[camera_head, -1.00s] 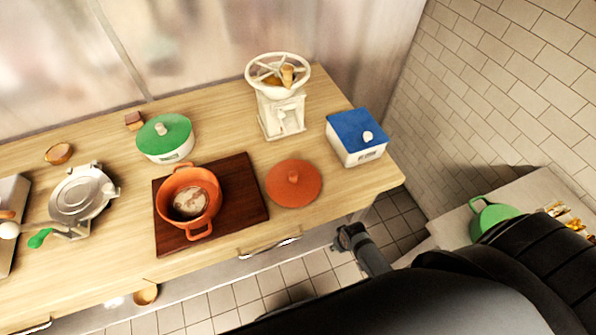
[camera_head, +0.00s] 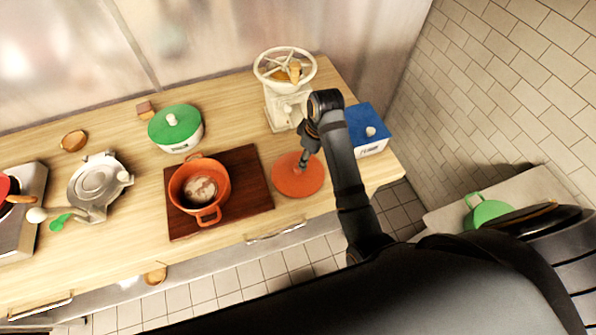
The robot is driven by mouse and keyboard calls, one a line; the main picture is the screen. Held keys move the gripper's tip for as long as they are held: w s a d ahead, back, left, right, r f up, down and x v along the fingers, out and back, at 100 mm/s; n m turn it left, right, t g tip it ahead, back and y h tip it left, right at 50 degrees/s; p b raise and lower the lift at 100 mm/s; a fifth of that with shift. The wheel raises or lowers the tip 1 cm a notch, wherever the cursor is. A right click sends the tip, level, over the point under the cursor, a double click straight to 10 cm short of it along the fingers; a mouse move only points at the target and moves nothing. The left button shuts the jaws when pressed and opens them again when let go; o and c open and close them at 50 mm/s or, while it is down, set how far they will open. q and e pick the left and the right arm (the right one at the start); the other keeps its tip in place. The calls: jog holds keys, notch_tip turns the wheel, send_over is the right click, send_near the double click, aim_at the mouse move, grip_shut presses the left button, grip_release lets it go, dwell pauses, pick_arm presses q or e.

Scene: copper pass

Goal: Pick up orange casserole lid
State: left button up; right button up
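The round orange casserole lid (camera_head: 297,183) lies flat on the wooden counter, to the right of the dark board. My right gripper (camera_head: 303,163) points down over the lid, at or just above its middle. The lid's knob is hidden behind the gripper, and I cannot tell whether the fingers are open or shut on it. The orange casserole (camera_head: 214,208) stands uncovered on the dark wooden board (camera_head: 251,190), with something pale inside. My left gripper is not in view.
A white grinder with a wheel (camera_head: 277,104) stands behind the lid. A white box with a blue top (camera_head: 370,117) is to the right, partly behind my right arm. A green-lidded pot (camera_head: 176,124) stands behind the board. The counter's front edge is close to the lid.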

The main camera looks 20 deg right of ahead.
jog(key=a+r, duration=0.1)
jog(key=r, duration=0.1)
jog(key=p, duration=0.1)
send_over(301, 173)
jog(key=shift+n, duration=0.4)
notch_tip(301, 173, down, 5)
jog(key=shift+s+d+r, duration=0.15)
jog(key=shift+f, duration=0.45)
jog(key=shift+f+p, duration=0.15)
jog(key=shift+p, duration=0.15)
jog(key=f, duration=0.1)
jog(key=w+f+p, duration=0.1)
jog(key=f, duration=0.2)
jog(key=shift+w+a+f+p, duration=0.15)
jog(key=shift+a+f+p, duration=0.05)
jog(key=shift+a+p, duration=0.2)
jog(key=shift+f, duration=0.2)
grip_shut()
